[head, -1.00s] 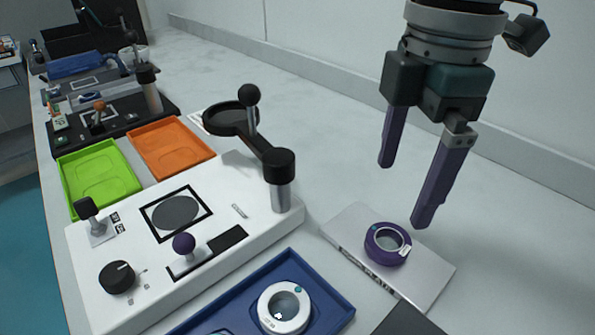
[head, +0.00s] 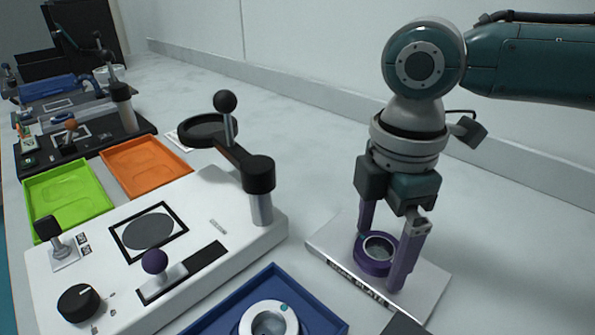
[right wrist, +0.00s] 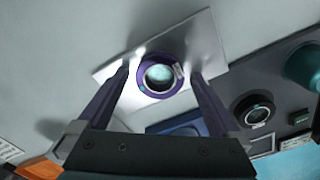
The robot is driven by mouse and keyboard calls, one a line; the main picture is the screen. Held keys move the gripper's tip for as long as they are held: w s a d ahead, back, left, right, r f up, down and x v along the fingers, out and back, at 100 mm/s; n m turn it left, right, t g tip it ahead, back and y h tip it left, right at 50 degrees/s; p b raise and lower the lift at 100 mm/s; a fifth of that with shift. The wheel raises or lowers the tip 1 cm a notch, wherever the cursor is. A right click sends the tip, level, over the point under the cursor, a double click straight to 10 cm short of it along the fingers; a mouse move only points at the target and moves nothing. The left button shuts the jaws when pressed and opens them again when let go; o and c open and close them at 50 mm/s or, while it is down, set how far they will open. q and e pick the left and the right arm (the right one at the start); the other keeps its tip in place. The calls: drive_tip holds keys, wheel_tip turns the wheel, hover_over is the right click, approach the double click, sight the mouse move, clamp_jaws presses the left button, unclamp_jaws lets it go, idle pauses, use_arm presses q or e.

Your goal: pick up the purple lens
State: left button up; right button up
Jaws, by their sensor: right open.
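The purple lens (head: 376,254) is a short ring with glass in its middle, lying flat on a silver plate (head: 325,246). It also shows in the right wrist view (right wrist: 160,76), between and beyond the fingertips. My right gripper (head: 384,255) is open and low over the plate, with one purple finger on each side of the lens. The near finger hides part of the lens's right edge in the head view. I cannot tell whether either finger touches it. My left gripper is in neither view.
A blue tray (head: 218,318) with a white ring lens (head: 268,319) lies in front. A white instrument panel (head: 112,252) with a purple-knobbed lever and a raised swing arm (head: 259,178) stands left of the plate. Green (head: 67,196) and orange (head: 145,165) trays lie beyond. The table behind the plate is clear.

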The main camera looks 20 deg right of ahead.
drive_tip(key=c, duration=1.5)
drive_tip(key=shift+r, duration=0.1)
drive_tip(key=shift+r, duration=0.1)
